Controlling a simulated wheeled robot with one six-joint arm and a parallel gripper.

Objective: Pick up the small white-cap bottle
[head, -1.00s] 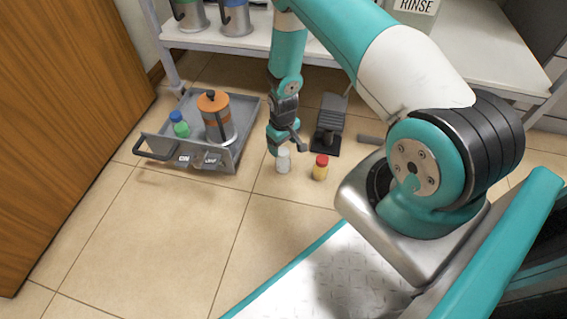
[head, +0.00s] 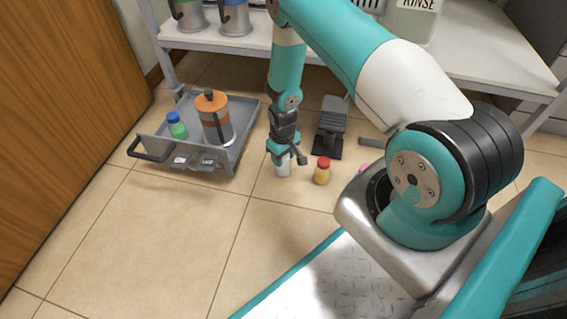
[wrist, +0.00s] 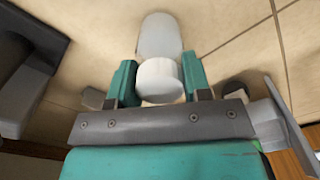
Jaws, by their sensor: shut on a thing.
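The small white-cap bottle (head: 283,169) stands on the tiled floor, below my arm. My gripper (head: 281,157) is lowered over its top in the head view and hides most of its cap. In the wrist view, the white cap (wrist: 160,80) sits between the two teal fingers of my gripper (wrist: 160,84), which are shut on it. The pale, translucent body of the bottle (wrist: 160,37) shows beyond the cap.
A red-cap bottle with yellow contents (head: 322,171) stands close on the right. A grey pedal-like device (head: 331,125) stands behind it. A grey tray (head: 226,165) at left holds an orange-topped canister (head: 215,118) and a blue-cap green bottle (head: 177,125). The front floor is clear.

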